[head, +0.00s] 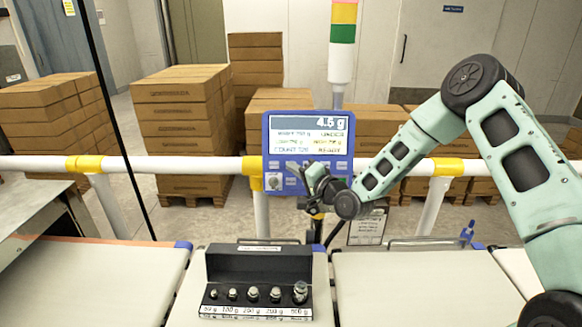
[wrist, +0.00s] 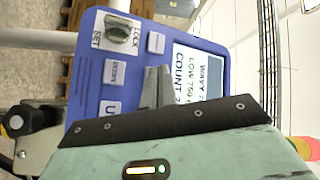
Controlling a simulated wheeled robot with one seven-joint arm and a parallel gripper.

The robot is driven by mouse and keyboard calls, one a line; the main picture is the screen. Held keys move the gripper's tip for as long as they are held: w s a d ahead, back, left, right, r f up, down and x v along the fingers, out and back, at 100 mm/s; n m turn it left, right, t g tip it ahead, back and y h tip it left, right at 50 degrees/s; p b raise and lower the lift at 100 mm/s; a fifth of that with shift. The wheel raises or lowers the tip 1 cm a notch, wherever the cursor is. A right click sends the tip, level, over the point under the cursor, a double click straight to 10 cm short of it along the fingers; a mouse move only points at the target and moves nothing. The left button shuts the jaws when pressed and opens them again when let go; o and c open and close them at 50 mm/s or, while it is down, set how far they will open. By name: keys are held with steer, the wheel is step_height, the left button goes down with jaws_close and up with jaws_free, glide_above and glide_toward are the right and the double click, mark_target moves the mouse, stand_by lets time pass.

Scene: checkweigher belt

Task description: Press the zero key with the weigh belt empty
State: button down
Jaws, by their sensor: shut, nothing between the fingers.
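The blue control terminal (head: 308,135) hangs on the white rail; its display (head: 310,134) shows a weight that looks like 4.5 g. In the wrist view the terminal (wrist: 86,60) shows a key switch (wrist: 118,32) marked SET and LOCK and several pale keys (wrist: 115,72). I cannot tell which is the zero key. My gripper (head: 302,170) is shut and empty, its fingertips (wrist: 156,80) in front of the keypad, hiding part of it; contact cannot be told. A black block of several weights (head: 258,270) stands at the middle weigh belt (head: 186,295).
Belts lie left (head: 90,280) and right (head: 420,290) of the middle one. A white rail (head: 210,165) with yellow joints crosses behind. A signal tower (head: 342,50) rises behind the terminal. Stacked cartons (head: 180,120) stand beyond the rail.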

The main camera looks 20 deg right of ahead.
steer(key=shift+w+d, duration=0.1)
steer(key=shift+w, duration=0.15)
steer(key=shift+s, duration=0.1)
stand_by(0.5)
steer(key=shift+s+a+r, duration=0.15)
steer(key=shift+s+a, duration=0.1)
steer(key=shift+s, duration=0.4)
steer(key=s, duration=0.1)
steer(key=s+a+r, duration=0.1)
steer(key=s, duration=0.2)
steer(key=shift+s+a+r, duration=0.2)
steer(key=shift+s+a, duration=0.05)
steer(key=shift+s, duration=0.05)
stand_by(0.5)
